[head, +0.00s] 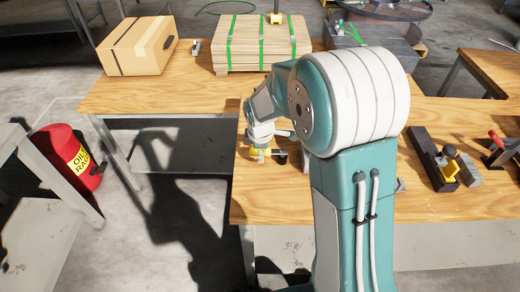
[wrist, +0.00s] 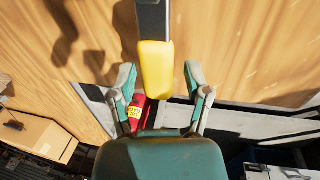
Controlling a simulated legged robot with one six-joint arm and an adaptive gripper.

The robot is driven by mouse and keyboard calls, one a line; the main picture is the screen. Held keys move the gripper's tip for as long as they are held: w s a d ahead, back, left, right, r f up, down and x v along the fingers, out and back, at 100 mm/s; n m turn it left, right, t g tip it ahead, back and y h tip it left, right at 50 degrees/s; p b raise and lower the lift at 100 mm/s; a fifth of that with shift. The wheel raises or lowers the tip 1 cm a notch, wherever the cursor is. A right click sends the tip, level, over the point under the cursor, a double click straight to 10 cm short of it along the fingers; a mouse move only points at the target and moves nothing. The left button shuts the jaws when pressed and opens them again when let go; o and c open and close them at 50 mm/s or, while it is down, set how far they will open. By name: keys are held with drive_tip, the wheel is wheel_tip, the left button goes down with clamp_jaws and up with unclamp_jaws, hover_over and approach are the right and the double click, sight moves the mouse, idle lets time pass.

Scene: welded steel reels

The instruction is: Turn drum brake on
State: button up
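In the wrist view a dark bar with a yellow grip end (wrist: 156,70) comes in from the top edge, with its yellow end between the fingers of my gripper (wrist: 160,76). The fingers are apart, with a visible gap on each side of the yellow end. Whether they touch it in depth cannot be told. In the head view my gripper (head: 262,140) points down over the near part of the wooden bench, partly hidden by my arm. A small yellow part shows just below it. No drum brake can be clearly made out.
A cardboard box (head: 138,46) and a green-strapped wood stack (head: 262,44) stand on the bench. A dark block with a yellow part (head: 440,160) and a red-handled tool (head: 497,140) lie right. A red oily-rags can (head: 68,156) stands left. A reel (head: 385,9) is behind.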

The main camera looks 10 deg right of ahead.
drive_tip(key=shift+r, duration=0.1)
wheel_tip(320, 180, up, 12)
drive_tip(key=s, duration=0.2)
drive_tip(key=shift+a+f, duration=0.2)
drive_tip(key=shift+a, duration=0.05)
idle(0.5)
drive_tip(key=s+d+r+m+t, duration=0.1)
drive_tip(key=s+r+m, duration=0.1)
drive_tip(key=s+m, duration=0.3)
drive_tip(key=s+d+r+m+t, duration=0.1)
drive_tip(key=s+m, duration=0.4)
drive_tip(key=s, duration=0.6)
drive_tip(key=s+d+r+m+t, duration=0.1)
drive_tip(key=s+d+r+m, duration=0.2)
drive_tip(key=s+r+m, duration=0.2)
drive_tip(key=shift+s+m, duration=0.5)
drive_tip(key=shift+s, duration=1)
drive_tip(key=shift+r, duration=0.1)
